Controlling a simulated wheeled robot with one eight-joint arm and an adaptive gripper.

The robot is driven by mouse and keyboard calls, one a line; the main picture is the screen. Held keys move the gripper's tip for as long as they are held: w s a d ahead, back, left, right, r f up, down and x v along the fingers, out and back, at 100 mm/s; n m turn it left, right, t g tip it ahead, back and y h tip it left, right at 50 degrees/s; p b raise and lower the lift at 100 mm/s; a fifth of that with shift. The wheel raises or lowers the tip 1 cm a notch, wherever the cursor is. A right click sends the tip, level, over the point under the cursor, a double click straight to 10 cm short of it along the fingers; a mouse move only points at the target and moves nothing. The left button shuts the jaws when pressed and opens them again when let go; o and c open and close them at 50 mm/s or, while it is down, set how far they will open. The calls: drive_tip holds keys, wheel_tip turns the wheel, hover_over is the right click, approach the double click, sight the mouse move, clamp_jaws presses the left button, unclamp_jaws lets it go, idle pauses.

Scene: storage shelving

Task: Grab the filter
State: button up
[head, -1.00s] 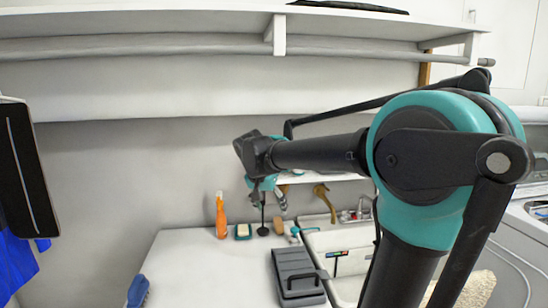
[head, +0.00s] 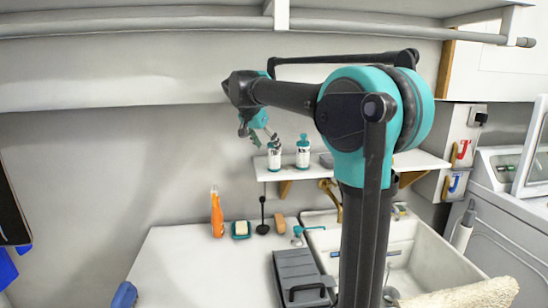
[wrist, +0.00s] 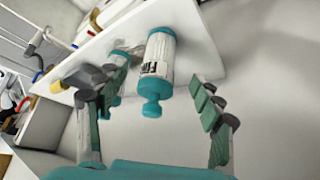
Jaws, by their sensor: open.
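The filter is a white cylinder with teal ends and dark lettering. It appears to be the left (head: 274,158) of two similar containers on the small white wall shelf (head: 350,166). In the wrist view the filter (wrist: 157,58) looks inverted, its teal knob towards me and in line with the gap between the fingers. My gripper (head: 260,134) is above and slightly left of it in the head view. It is open and empty, with its fingers (wrist: 158,98) spread and not visibly touching the filter. The exact distance is hard to tell.
A second white and teal container (head: 302,153) stands right of the filter, partly hidden by a finger in the wrist view. Below are an orange spray bottle (head: 217,215), a sink (head: 425,260) and a grey case (head: 300,275). A long upper shelf (head: 140,70) overhangs the wall.

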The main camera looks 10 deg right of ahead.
drive_tip(key=w+d, duration=0.2)
drive_tip(key=shift+w+d, duration=0.25)
drive_tip(key=shift+d, duration=0.05)
drive_tip(key=shift+x, duration=2.5)
drive_tip(key=c, duration=1.4)
drive_tip(key=shift+c, duration=0.2)
drive_tip(key=shift+r, duration=0.15)
